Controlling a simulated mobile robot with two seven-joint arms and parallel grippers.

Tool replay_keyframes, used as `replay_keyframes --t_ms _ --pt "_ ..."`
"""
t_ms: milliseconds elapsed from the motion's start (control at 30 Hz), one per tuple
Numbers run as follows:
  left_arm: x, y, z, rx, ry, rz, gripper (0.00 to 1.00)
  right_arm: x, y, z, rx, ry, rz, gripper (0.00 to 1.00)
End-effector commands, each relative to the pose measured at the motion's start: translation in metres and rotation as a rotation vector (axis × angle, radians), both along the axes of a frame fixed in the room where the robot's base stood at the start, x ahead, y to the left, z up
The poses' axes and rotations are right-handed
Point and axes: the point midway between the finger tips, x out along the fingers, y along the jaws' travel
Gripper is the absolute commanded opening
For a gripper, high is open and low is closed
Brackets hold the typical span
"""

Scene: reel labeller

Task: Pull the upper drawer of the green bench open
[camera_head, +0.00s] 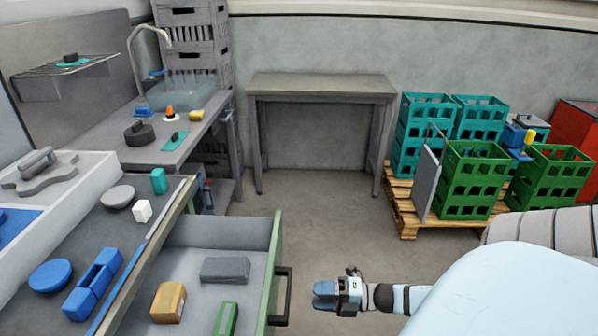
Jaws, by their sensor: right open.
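The upper drawer (195,240) of the bench at the left stands pulled out, and its inside shows. Its green front (274,262) carries a dark bar handle (283,296) on the outer side. In the drawer lie a grey block (224,270), a wooden block (168,302) and a green block (226,319). My right gripper (322,296) is to the right of the handle, apart from it, open and empty, pointing left toward it. My left gripper is not in view. The lower part of the bench is hidden.
Blue pieces (93,284), a white cube (142,211) and a teal block (158,181) lie on the bench top. Green crates (472,180) stand on a pallet (408,215) at the right. A grey table (322,86) stands at the back wall. The floor (330,225) between is clear.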

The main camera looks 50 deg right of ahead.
Motion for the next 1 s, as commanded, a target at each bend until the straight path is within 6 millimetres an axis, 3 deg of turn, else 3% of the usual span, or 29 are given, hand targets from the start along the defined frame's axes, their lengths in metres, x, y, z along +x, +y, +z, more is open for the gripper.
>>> replay_keyframes --t_ms 100,333,1000 --pt "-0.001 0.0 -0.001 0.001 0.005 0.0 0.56 -0.021 -0.015 0.0 0.0 0.003 -0.001 0.49" --pt "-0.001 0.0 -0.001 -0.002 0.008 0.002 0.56 -0.041 -0.032 0.0 0.001 0.001 0.0 0.49" --pt "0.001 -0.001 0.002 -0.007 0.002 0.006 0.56 -0.043 -0.034 0.0 0.001 -0.001 0.0 0.49"
